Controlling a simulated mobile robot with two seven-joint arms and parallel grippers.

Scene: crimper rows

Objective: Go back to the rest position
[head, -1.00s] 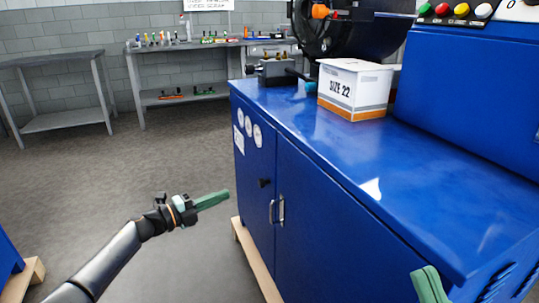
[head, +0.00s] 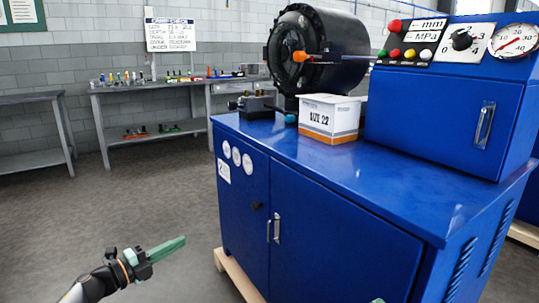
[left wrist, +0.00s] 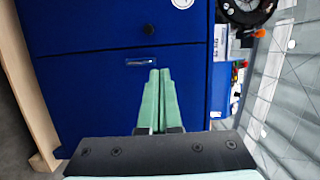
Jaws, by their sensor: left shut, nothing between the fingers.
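My left gripper (head: 167,249) has green fingers and reaches in from the lower left of the head view. It is in the air in front of and left of the blue cabinet (head: 330,235), apart from it. In the left wrist view its fingers (left wrist: 158,95) lie together with nothing between them, and the cabinet front with a handle (left wrist: 140,62) shows beyond. Of my right gripper, only a small green tip (head: 378,300) shows at the bottom edge of the head view; the rest is out of frame.
Benches (head: 150,88) with small items stand along the back wall. The floor (head: 110,200) left of the cabinet is clear.

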